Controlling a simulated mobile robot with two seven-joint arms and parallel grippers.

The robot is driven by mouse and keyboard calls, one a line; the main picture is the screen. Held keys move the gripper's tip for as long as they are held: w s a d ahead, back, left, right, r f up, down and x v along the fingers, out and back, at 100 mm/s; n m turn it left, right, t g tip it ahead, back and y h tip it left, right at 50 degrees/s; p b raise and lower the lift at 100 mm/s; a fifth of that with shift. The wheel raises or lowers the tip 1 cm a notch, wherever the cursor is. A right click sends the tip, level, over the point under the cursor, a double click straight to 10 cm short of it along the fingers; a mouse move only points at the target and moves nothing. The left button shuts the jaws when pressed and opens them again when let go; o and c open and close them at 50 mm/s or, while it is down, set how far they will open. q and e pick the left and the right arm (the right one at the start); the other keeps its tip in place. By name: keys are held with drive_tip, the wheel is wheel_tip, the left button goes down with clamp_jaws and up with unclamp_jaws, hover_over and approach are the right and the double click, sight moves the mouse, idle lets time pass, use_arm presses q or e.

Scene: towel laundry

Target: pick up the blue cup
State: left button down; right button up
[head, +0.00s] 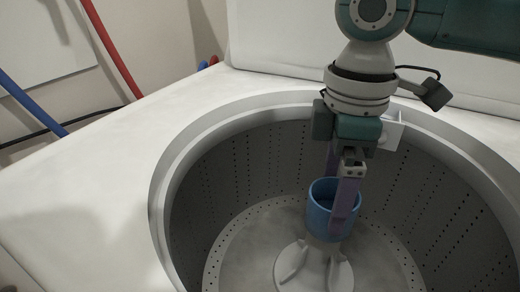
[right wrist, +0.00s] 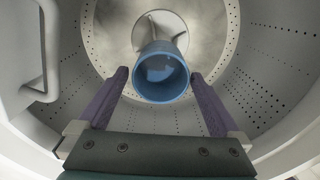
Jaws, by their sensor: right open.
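The blue cup (head: 322,222) is inside the washing machine drum, at or above the white agitator (head: 313,268); I cannot tell if it touches it. Its open mouth faces up. My right gripper (head: 340,208) points down into the drum, with one purple finger in front of the cup and the other partly hidden behind it. In the right wrist view the cup (right wrist: 161,76) shows between the two spread fingers of the right gripper (right wrist: 158,75), with gaps on both sides. The right gripper is open and holds nothing. My left gripper is not in view.
The perforated drum wall (head: 225,175) and the white rim (head: 165,165) surround the cup and my right gripper. The white machine top (head: 90,190) is bare at the left. A red hose (head: 112,50) and a blue hose (head: 30,105) run behind it.

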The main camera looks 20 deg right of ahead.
sight(331, 206)
wheel_tip(331, 206, down, 3)
drive_tip(key=shift+b, duration=0.3)
drive_tip(key=c, duration=1.1)
